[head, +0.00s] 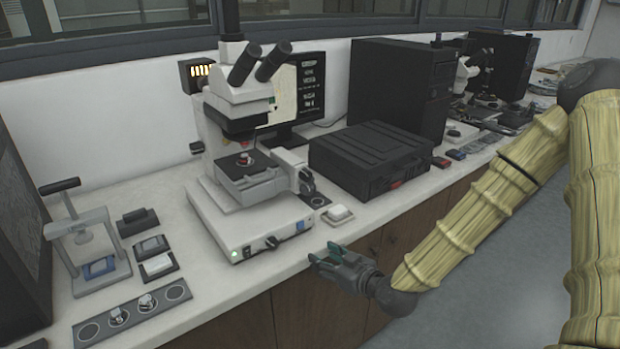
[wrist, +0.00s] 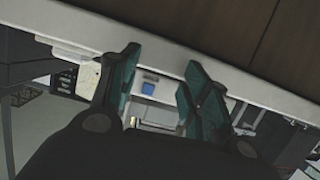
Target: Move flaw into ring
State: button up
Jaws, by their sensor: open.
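A white microscope (head: 240,130) stands on the bench, with a small round sample (head: 245,158) on its stage (head: 250,183). A dark knob (head: 307,182) is at the stage's right side. The monitor (head: 300,92) behind shows a pale picture beside a dark panel, partly hidden by the microscope. I cannot make out a flaw or a ring on it. My gripper (head: 328,262) is open and empty, in front of the bench edge, right of the microscope base and lower than the stage. Its two green fingers (wrist: 160,72) are apart in the wrist view.
A black case (head: 370,158) and a small white device (head: 338,215) are right of the microscope. A mounting press (head: 85,235) and a tray with small round pieces (head: 132,312) stand left. The floor in front is free.

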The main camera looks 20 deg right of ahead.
aim_at(310, 192)
jog(key=w+d+r+n+t+p, duration=0.1)
jog(key=w+d+r+t, duration=0.2)
jog(key=r, duration=0.9)
jog(key=p+x, duration=0.1)
jog(key=x, duration=1)
jog(key=shift+w+a+r+p, duration=0.1)
jog(key=shift+w+r+p, duration=0.05)
jog(key=shift+p, duration=0.2)
grip_shut()
